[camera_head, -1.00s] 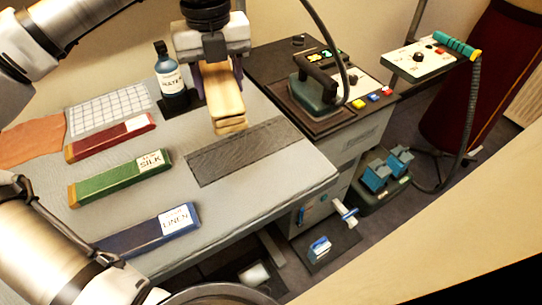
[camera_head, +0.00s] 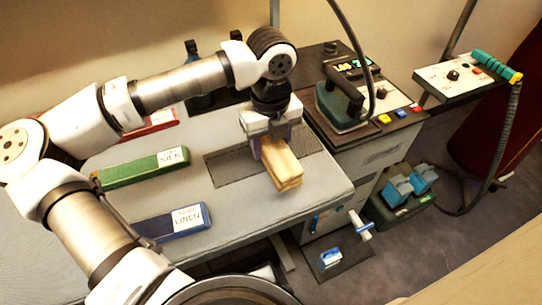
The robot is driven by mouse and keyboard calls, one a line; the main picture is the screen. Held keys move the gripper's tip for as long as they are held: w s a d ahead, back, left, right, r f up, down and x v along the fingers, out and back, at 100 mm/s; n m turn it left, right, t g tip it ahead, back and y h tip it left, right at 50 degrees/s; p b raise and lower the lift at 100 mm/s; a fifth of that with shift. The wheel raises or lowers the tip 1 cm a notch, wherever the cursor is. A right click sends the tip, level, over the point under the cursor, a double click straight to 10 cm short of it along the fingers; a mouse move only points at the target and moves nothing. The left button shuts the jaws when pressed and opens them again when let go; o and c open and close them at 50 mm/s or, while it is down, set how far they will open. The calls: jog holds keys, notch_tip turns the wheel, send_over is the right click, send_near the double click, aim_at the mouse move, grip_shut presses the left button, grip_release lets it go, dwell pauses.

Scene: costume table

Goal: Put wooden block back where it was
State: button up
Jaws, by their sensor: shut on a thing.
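The wooden block (camera_head: 281,167) is pale and rounded, and my gripper (camera_head: 268,145) is shut on it. The block hangs tilted, its free end pointing toward the front of the table. In the picture it overlaps the dark grey rectangular mat (camera_head: 228,170) and the table's right part. I cannot tell how high it is above the surface. My gripper's fingers are partly hidden by the block and the gripper body.
The green SILK box (camera_head: 140,168) and blue LINEN box (camera_head: 175,222) lie on the table (camera_head: 235,215) at left. A red box (camera_head: 150,124) is partly hidden by my arm. An iron (camera_head: 340,105) stands on the dark-topped cabinet at right. A cable hangs above it.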

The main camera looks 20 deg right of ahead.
aim_at(271, 140)
notch_tip(271, 140, down, 6)
jog(key=shift+r+p, duration=0.1)
jog(key=shift+p, duration=0.4)
jog(key=shift+f+b, duration=0.25)
jog(key=shift+b, duration=0.1)
jog(key=o, duration=1.3)
jog(key=shift+o, duration=0.2)
jog(key=shift+r, duration=0.1)
jog(key=shift+r+p, duration=0.25)
jog(key=shift+p, duration=0.2)
jog(key=shift+r+b, duration=0.35)
notch_tip(271, 140, up, 11)
jog(key=shift+b, duration=0.85)
